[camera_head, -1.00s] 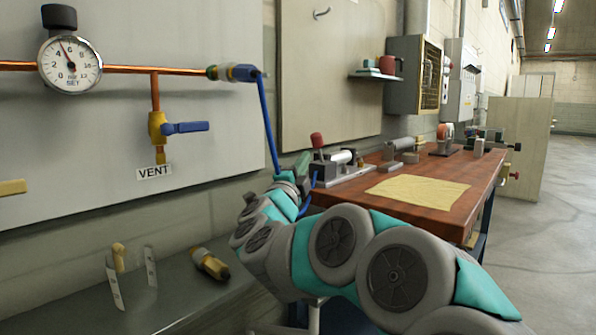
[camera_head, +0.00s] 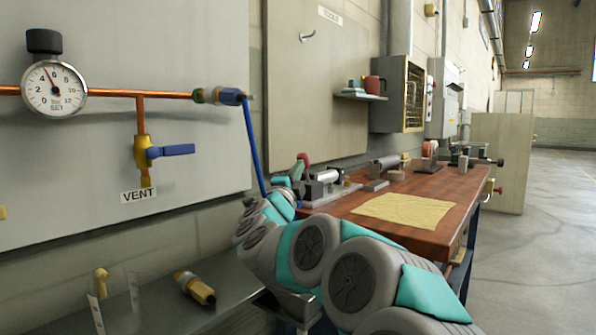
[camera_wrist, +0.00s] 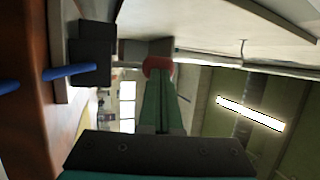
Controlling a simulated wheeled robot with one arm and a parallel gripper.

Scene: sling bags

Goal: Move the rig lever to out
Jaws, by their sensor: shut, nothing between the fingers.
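The rig (camera_head: 335,190) is a metal base with a silver cylinder, at the near left end of the wooden bench. Its lever has a red knob (camera_head: 303,159) at the left end of the rig; the lever's shaft is mostly hidden behind my gripper. My gripper (camera_head: 301,166) has green fingers, shut and empty, right in front of the knob. In the wrist view the red knob (camera_wrist: 157,66) shows just beyond the closed fingertips (camera_wrist: 160,82). I cannot tell whether they touch. No "out" marking is readable.
A blue hose (camera_head: 254,145) hangs from the copper pipe close left of my gripper. The wooden bench (camera_head: 440,200) carries a yellow cloth (camera_head: 405,209) and several metal fixtures behind. A wall panel (camera_head: 318,90) stands behind the rig. A blue-handled vent valve (camera_head: 170,151) is at left.

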